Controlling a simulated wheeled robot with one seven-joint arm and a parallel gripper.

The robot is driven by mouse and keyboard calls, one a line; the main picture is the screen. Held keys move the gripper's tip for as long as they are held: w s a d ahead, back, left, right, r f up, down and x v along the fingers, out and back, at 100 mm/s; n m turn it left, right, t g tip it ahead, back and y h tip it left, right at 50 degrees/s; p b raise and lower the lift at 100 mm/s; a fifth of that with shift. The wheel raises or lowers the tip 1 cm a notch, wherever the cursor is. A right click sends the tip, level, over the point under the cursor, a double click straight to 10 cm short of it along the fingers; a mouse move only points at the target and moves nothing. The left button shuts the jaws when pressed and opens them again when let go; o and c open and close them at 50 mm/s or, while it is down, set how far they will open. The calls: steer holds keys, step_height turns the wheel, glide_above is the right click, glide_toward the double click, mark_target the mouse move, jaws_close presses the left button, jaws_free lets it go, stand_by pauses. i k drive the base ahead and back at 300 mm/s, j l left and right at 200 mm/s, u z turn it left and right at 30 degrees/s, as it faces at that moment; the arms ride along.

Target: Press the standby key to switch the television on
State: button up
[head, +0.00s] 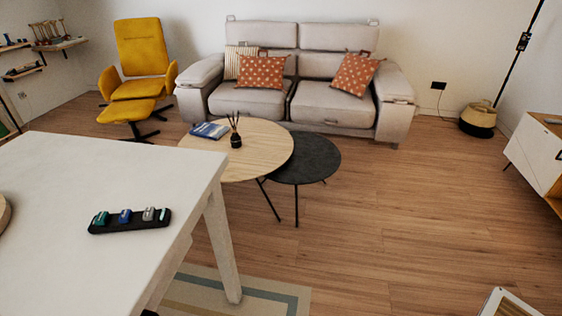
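A black bar (130,221) with raised green, blue and grey pieces lies near the right edge of a white table (75,178), at the lower left of the head view. The pieces are too small to read any marks, so I cannot tell whether one is the standby key. No television screen is recognisable in this view. My gripper is not in view.
A round wooden table (262,150) with a book and diffuser overlaps a dark round table (310,160). A grey sofa (333,102) and yellow armchair (141,60) stand behind. A white cabinet (533,155) is at right. The wooden floor (420,215) is clear between.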

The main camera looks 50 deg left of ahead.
mark_target(149, 213)
steer(key=u, duration=3.2)
